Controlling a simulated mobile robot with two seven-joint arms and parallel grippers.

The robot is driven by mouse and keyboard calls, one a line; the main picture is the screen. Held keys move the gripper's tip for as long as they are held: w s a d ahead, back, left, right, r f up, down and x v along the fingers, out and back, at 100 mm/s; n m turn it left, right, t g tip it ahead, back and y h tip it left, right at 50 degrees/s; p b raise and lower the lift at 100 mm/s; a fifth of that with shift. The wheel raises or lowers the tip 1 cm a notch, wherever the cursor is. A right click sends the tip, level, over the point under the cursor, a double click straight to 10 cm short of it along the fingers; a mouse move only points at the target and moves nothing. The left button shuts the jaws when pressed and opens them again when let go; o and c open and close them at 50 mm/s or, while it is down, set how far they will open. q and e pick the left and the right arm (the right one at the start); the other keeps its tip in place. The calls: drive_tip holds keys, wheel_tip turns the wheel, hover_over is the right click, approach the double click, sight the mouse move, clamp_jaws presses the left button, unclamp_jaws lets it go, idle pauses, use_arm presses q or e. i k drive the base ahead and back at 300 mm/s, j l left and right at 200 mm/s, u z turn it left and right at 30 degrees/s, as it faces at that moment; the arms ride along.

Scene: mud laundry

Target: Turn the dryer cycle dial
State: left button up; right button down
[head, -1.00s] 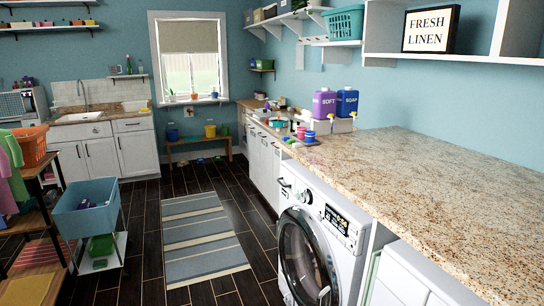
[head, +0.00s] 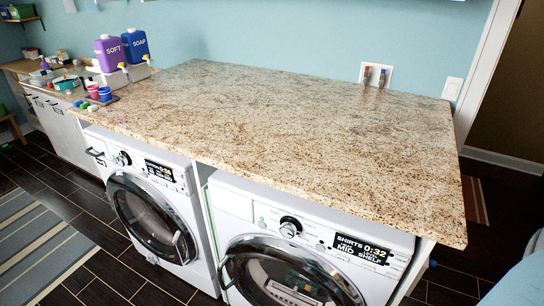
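Two white front-loading machines stand side by side under a granite counter. The right machine (head: 232,205) has a round dark dial (head: 290,226) on its front panel, left of a lit display (head: 361,248) reading "SHIRTS", "0:32" and "MID SHELF". The left machine (head: 195,205) has a similar dial (head: 123,158) and a smaller lit display (head: 159,170). No label in view tells which one is the dryer. Both round doors look shut. The right machine's lower part is cut off by the picture's bottom edge. Neither of my grippers shows.
The granite counter (head: 290,115) overhangs both machines and is mostly bare. Purple SOFT (head: 110,53) and blue SOAP (head: 136,45) dispensers stand at its left. A striped rug (head: 40,250) lies on the dark floor at left. A pale blue object (head: 520,285) is cut off at lower right.

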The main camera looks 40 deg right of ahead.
sight(290, 227)
drive_tip(key=z, duration=1.2)
drive_tip(key=i+j+z, duration=0.15)
drive_tip(key=j, duration=0.7)
drive_tip(key=i+j+z, duration=0.15)
drive_tip(key=j, duration=0.7)
drive_tip(key=j+z, duration=0.1)
drive_tip(key=j, duration=0.75)
